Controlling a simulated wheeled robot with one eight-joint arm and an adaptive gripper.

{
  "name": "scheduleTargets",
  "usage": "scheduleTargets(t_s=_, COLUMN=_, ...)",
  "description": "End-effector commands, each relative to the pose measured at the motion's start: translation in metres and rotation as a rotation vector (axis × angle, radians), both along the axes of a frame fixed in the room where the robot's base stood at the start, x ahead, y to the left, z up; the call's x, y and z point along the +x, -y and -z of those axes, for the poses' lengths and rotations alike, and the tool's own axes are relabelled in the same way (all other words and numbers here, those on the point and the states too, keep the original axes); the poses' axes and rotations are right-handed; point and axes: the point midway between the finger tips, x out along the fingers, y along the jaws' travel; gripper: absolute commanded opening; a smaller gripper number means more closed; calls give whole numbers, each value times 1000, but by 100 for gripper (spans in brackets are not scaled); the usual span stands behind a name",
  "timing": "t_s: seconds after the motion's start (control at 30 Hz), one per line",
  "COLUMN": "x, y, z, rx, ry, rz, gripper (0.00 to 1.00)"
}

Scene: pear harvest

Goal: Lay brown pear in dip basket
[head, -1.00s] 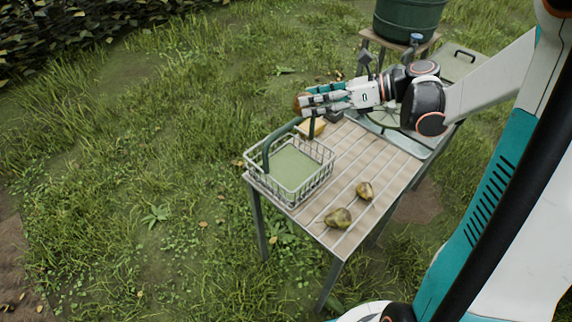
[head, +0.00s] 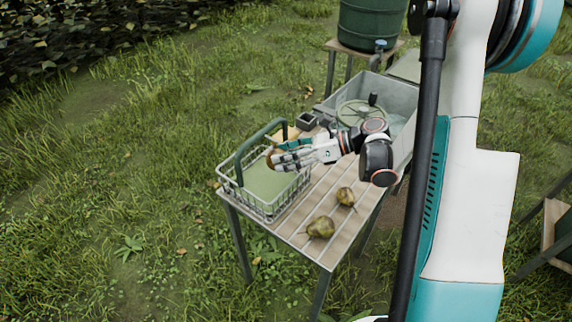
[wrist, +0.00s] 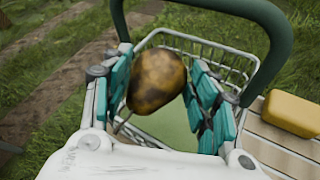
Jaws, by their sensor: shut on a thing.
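My gripper (head: 280,158) is shut on a brown pear (wrist: 156,80), which shows brown with dark and yellowish patches between the teal finger pads in the wrist view. In the head view only a small edge of this pear (head: 271,160) shows at the fingertips. The dip basket (head: 262,210) is a pale wire basket with a green handle and a flat green inside, on the left end of the slatted table. The gripper holds the pear over the basket's right part, near the handle. Whether the pear touches the basket's inside I cannot tell.
Two greenish-brown pears (head: 320,227) (head: 345,196) lie on the table (head: 300,243) right of the basket. A yellow block (wrist: 291,113) and a small dark box (head: 306,121) sit behind. A grey basin with a wheel (head: 399,100) and a green barrel (head: 371,27) stand farther back.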

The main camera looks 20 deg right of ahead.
Motion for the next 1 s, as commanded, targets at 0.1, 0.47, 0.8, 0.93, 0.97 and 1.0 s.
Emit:
scheduleTargets(t_s=0.1, x=1, y=0, z=22, rx=0, ry=0, rz=0, gripper=26)
scheduleTargets(t_s=0.47, x=0, y=0, z=28, rx=0, ry=0, rz=0, gripper=26)
scheduleTargets(t_s=0.8, x=0, y=0, z=37, rx=0, ry=0, rz=0, gripper=26)
scheduleTargets(t_s=0.93, x=0, y=0, z=40, rx=0, ry=0, rz=0, gripper=26)
scheduleTargets(t_s=0.97, x=0, y=0, z=40, rx=0, ry=0, rz=0, gripper=26)
scheduleTargets(t_s=1.0, x=0, y=0, z=39, rx=0, ry=0, rz=0, gripper=26)
